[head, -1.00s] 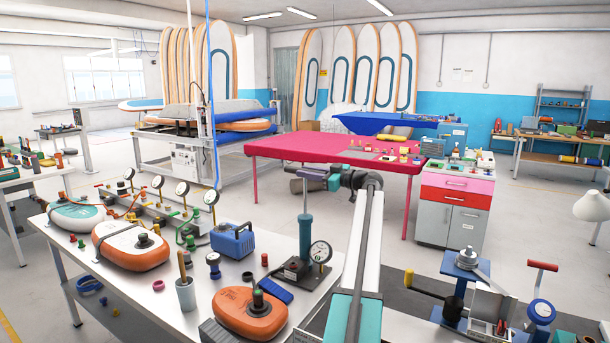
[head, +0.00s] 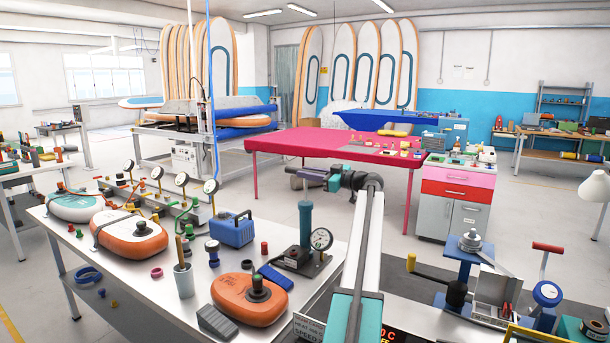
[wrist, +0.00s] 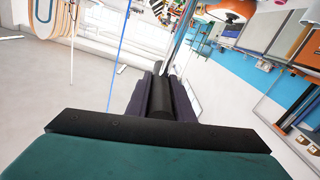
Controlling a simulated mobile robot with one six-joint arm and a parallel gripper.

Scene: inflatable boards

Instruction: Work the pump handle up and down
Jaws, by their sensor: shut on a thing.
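The pump stands upright on the white workbench, with a teal cylinder (head: 305,225), a dark base (head: 297,262) and a round pressure gauge (head: 321,239) at its right. A short length of thin rod shows above the cylinder. My gripper (head: 311,174) reaches in from the right at the top of this rod. It is shut on the pump handle, which it mostly hides in the head view. In the wrist view the black handle (wrist: 160,97) lies between the two dark purple fingers, and the shiny rod (wrist: 183,38) runs away from it.
An orange inflatable piece (head: 250,302) with a black valve lies in front of the pump. A pink-covered table (head: 290,146) is behind. A bench with tools is at the right.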

